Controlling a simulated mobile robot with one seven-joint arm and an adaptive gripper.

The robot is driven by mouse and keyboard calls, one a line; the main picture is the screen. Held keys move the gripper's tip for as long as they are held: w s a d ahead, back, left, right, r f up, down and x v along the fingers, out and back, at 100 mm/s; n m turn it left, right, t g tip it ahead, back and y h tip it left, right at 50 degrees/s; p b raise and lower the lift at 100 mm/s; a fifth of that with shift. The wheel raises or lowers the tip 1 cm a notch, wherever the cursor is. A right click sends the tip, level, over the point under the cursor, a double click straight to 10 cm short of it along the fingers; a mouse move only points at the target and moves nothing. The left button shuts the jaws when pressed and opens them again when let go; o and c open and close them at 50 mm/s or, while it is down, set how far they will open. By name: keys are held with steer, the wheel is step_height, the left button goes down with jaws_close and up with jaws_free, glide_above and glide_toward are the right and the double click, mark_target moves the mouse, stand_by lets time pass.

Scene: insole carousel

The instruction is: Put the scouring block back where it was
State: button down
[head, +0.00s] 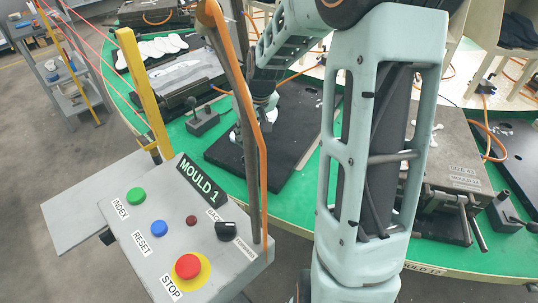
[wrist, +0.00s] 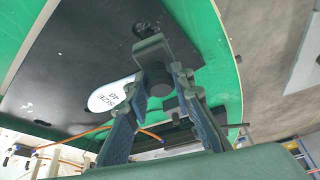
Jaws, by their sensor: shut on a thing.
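My gripper (wrist: 157,80) is shut on a dark grey-green block, which I take to be the scouring block (wrist: 152,46). The block shows between and just beyond the fingertips in the wrist view, over a black plate. In the head view my gripper (head: 266,106) is low over the black plate (head: 290,150) on the green table, partly hidden by a post. The block cannot be made out there. I cannot tell whether the block touches the plate.
A white insole marked "SIZE 40" (wrist: 112,95) lies on the plate. A control box (head: 190,235) with buttons, a post with an orange hose (head: 262,160) and a yellow bar (head: 143,85) stand in front. A mould (head: 455,165) is at right on the green table (head: 190,143).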

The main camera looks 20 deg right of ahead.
steer(key=d+f, duration=0.2)
steer(key=s+d+f, duration=0.1)
steer(key=d+f, duration=0.1)
steer(key=s+d+f, duration=0.1)
steer(key=d+f, duration=0.1)
steer(key=shift+s+f, duration=0.2)
steer(key=shift+d+f, duration=0.1)
steer(key=shift+f, duration=1.55)
steer(key=shift+f+b, duration=0.15)
steer(key=shift+b, duration=0.15)
steer(key=c, duration=1.7)
jaws_free()
steer(key=shift+r, duration=0.35)
steer(key=p+v, duration=0.2)
steer(key=v, duration=0.9)
steer(key=shift+s+r, duration=0.25)
steer(key=shift+r, duration=0.05)
